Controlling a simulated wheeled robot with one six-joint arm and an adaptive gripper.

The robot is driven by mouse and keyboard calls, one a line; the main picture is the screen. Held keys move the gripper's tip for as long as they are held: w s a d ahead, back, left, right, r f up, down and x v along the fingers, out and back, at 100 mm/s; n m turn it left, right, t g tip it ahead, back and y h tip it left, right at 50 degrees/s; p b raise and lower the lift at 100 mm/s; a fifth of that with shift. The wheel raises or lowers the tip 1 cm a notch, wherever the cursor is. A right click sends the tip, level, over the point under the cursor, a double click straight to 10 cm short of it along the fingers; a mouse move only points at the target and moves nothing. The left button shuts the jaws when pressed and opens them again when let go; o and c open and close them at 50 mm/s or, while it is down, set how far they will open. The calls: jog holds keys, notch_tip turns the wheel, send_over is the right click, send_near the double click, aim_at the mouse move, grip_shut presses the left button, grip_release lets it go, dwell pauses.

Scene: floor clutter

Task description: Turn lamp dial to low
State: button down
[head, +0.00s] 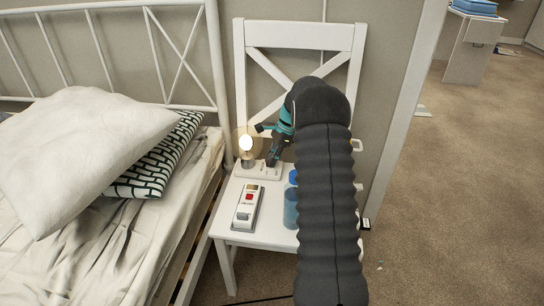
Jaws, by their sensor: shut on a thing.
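The lamp (258,171) stands on the seat of a white chair, a pale flat base with a clear round bulb (246,144) at its left end. The bulb glows. My gripper (271,162) reaches down from the upper right, its fingers at the right part of the lamp base. It is shut on the lamp's dial, which the fingers hide, so its setting cannot be read. My dark arm covers the right side of the chair.
A white and grey device with a red button (249,197) lies on the white chair (265,231) in front of the lamp. A blue bottle (290,207) stands close by, partly behind my arm. A bed with pillows (95,145) is at left; carpet (450,200) is open at right.

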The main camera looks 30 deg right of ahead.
jog(key=shift+n+g, duration=0.5)
jog(key=shift+n, duration=0.7)
jog(key=c, duration=1.2)
grip_release()
jog(key=shift+w, duration=0.1)
jog(key=v, duration=1.2)
